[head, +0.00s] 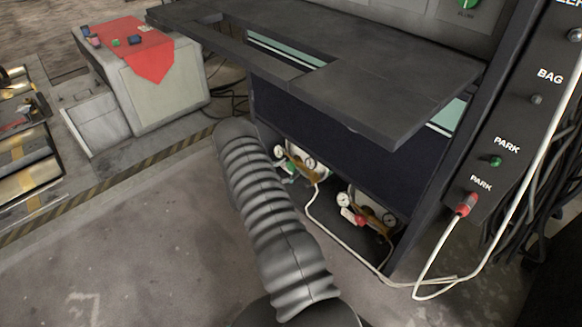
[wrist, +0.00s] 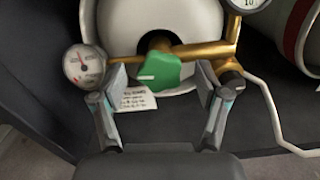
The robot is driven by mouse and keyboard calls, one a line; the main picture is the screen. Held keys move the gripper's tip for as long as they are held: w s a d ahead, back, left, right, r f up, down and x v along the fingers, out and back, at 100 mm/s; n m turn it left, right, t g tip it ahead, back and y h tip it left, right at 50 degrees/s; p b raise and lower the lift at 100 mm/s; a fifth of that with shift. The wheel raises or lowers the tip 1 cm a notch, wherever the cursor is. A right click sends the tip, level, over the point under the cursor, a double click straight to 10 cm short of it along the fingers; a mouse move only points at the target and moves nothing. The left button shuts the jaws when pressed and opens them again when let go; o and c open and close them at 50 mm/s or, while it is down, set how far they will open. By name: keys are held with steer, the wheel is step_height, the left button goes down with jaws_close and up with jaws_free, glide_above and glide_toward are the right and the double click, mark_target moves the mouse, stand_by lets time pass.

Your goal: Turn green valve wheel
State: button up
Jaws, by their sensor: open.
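The green valve wheel (wrist: 160,70) sits in the middle of the wrist view, on a brass fitting (wrist: 205,52) in front of a white cylinder (wrist: 135,22). My gripper (wrist: 160,88) is open, with one finger on each side of the wheel in the picture. I cannot tell whether either finger touches it. In the head view the green valve (head: 289,169) shows small under the dark bench, beside my arm.
A round gauge (wrist: 84,66) is close by the left finger. A paper tag (wrist: 132,99) hangs below the wheel. A second cylinder with a red valve (head: 352,216) stands to the right. The bench top (head: 370,80) overhangs both. A white hose (head: 340,245) runs along the floor.

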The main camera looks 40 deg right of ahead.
steer(key=shift+d, duration=0.8)
steer(key=shift+c, duration=0.2)
steer(key=c, duration=1.1)
steer(key=shift+f+m+b, duration=0.25)
steer(key=shift+m+b, duration=0.05)
steer(key=shift+b, duration=0.5)
steer(key=shift+r+m+b, duration=0.1)
steer(key=shift+m+b, duration=0.4)
steer(key=shift+b, duration=0.15)
steer(key=shift+r, duration=0.15)
